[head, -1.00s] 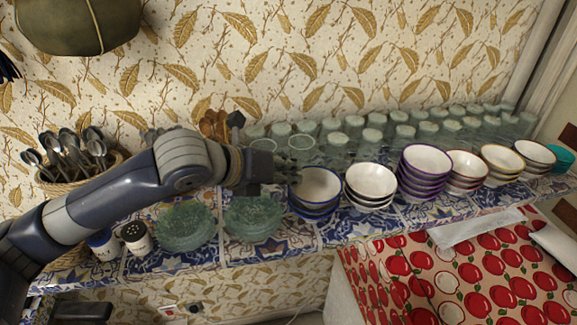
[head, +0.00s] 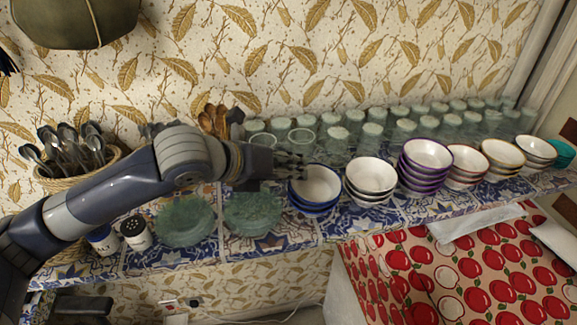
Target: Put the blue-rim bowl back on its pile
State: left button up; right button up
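The blue-rim bowls (head: 314,207) stand as a pile on the tiled shelf, near the middle of the head view. The top blue-rim bowl (head: 320,184) is white inside and sits upright on the others. My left gripper (head: 296,166) comes in from the left, with its dark fingers at the top bowl's left rim. The fingers overlap the rim in the picture; I cannot tell whether they touch or grip it. My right gripper is not in view.
White bowls (head: 370,176) and purple-rim bowls (head: 427,157) stand close on the right. Glass jars (head: 372,134) crowd behind the piles. Green glass plates (head: 254,214) lie left, below my forearm. The shelf's front edge is close to the bowls.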

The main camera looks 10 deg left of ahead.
pick_arm(q)
jog(key=shift+s+f, duration=0.1)
jog(key=v, duration=1.2)
